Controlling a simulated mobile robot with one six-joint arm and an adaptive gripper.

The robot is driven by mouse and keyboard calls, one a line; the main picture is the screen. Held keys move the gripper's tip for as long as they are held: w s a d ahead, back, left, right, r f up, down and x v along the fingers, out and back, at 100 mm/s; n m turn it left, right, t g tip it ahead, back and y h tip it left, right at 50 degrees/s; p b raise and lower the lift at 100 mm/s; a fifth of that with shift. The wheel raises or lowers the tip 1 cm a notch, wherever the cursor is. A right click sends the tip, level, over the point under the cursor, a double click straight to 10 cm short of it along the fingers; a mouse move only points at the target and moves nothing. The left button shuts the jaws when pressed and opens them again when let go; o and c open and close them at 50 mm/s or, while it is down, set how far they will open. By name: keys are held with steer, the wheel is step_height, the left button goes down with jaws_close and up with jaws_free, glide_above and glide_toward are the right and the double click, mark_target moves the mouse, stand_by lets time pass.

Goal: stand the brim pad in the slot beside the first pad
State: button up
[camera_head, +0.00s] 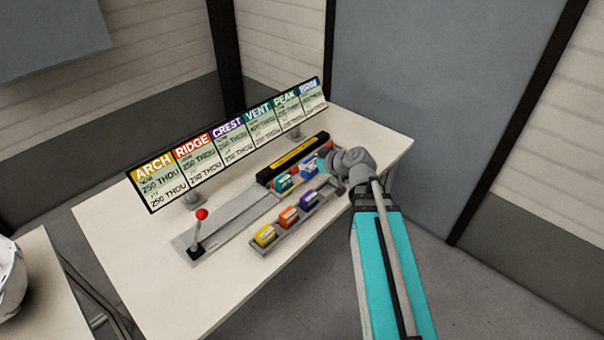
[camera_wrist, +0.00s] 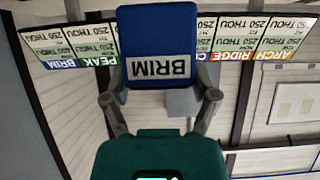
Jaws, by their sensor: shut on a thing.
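My gripper (camera_wrist: 160,98) is shut on the blue brim pad (camera_wrist: 158,40), one finger on each side of it. In the wrist view its white BRIM label reads upside down. In the head view, the blue pad (camera_head: 310,171) shows at the end of my arm, next to the teal pad (camera_head: 284,184), close to the black bar. My gripper is small there and partly hidden by my wrist. The teal pad stands on the left of the blue one. The slot itself is too small to make out, and I cannot tell whether the brim pad touches its base.
A front tray (camera_head: 287,232) holds yellow (camera_head: 265,234), orange (camera_head: 289,216) and purple (camera_head: 309,200) pads. A black bar with a yellow strip (camera_head: 293,158) lies behind. A red-knobbed lever (camera_head: 202,214) stands at left. A sign row (camera_head: 232,140) spans the back. The table's front left is clear.

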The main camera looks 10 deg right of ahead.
steer(key=shift+w+d+f+b, duration=0.1)
steer(key=shift+w+f+b, duration=1.4)
steer(key=shift+w, duration=0.65)
steer(key=shift+w+a+f+b, duration=0.1)
steer(key=shift+w+f+b, duration=1.4)
steer(key=shift+w, duration=0.7)
steer(key=shift+w+d+f+b, duration=0.1)
steer(key=shift+w+f+b, duration=1.35)
steer(key=shift+w, duration=0.7)
steer(key=shift+f, duration=0.1)
steer(key=shift+w+f+b, duration=0.4)
steer(key=shift+f+b, duration=1.55)
steer(key=shift+f, duration=0.15)
steer(key=o, duration=1)
